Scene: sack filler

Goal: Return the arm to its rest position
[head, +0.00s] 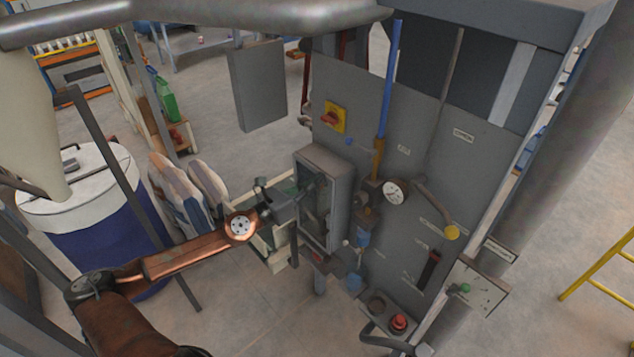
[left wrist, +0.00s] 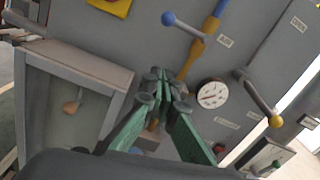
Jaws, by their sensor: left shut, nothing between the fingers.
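My left arm reaches in from the lower left of the head view, with its copper-coloured link (head: 190,257) stretched toward the grey machine panel (head: 420,130). My left gripper (head: 320,180) is in front of the open-fronted grey box (head: 345,200) on that panel. In the left wrist view, the green fingers of the gripper (left wrist: 164,82) are shut together with nothing between them. There the box (left wrist: 85,68) is to the left of the fingers and the round gauge (left wrist: 212,94) to their right. I cannot tell whether the fingertips touch anything. My right gripper is not in view.
Beside the box are a blue-and-yellow lever (head: 387,80), a yellow-knobbed lever (head: 452,232) and a yellow plate with a red switch (head: 334,118). A red button (head: 399,322) is lower down. Striped sacks (head: 180,190) and a blue drum (head: 110,240) stand left, close to my arm.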

